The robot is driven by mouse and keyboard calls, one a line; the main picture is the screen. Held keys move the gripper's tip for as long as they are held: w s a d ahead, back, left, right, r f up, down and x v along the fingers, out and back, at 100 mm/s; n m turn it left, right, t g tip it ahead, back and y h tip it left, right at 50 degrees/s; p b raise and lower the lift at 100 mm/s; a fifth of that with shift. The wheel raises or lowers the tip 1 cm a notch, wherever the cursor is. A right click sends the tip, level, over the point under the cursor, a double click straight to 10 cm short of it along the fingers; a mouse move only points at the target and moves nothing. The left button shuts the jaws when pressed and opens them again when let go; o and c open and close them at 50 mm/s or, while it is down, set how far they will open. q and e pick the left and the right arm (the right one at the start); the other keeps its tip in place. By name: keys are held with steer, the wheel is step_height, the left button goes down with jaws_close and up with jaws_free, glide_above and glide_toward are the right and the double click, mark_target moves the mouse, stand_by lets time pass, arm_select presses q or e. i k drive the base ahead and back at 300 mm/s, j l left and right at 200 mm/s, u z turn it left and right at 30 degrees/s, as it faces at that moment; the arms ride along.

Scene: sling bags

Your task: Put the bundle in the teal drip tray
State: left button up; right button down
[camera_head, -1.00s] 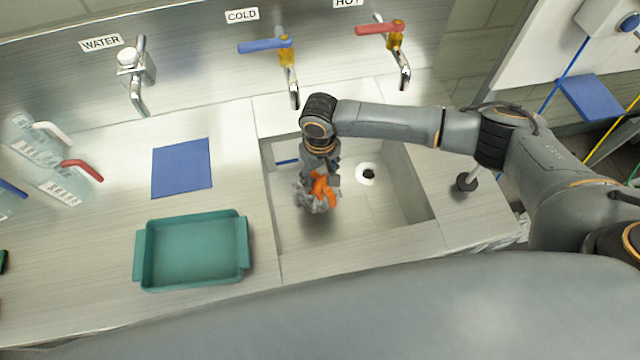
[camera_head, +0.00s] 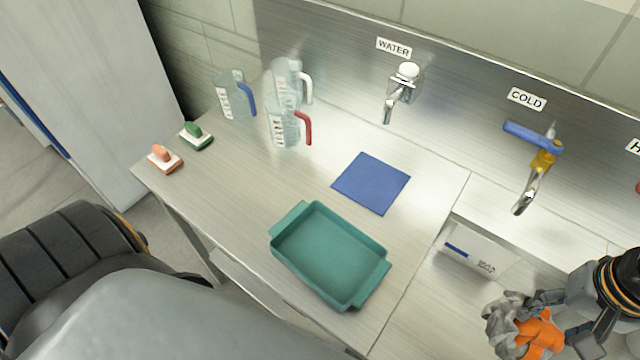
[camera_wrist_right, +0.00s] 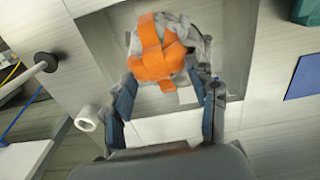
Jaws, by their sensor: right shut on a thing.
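The bundle (camera_head: 538,336) is a crumpled grey wad with an orange strap around it. My right gripper (camera_head: 572,336) is shut on it and holds it over the sink area, to the right of the tray. In the right wrist view the bundle (camera_wrist_right: 158,58) sits between the two fingers of the gripper (camera_wrist_right: 170,88), at their far end. The teal drip tray (camera_head: 330,254) lies flat and empty on the steel counter, left of the sink. A corner of it shows at the top right of the right wrist view (camera_wrist_right: 308,10). My left gripper is not in view.
A blue mat (camera_head: 371,183) lies behind the tray. Clear jugs (camera_head: 284,125) and two brushes (camera_head: 165,159) stand farther left. Taps, including the blue-handled cold tap (camera_head: 535,150), project from the back wall. The counter between tray and sink edge is clear.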

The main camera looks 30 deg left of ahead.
mark_target(327, 255)
steer(key=l+u, duration=0.1)
steer(key=u, duration=0.4)
steer(key=k+u, duration=0.1)
steer(key=u, duration=0.35)
steer(key=k+u, duration=0.1)
steer(key=u, duration=0.4)
steer(key=k+u, duration=0.2)
steer(key=k+l, duration=0.05)
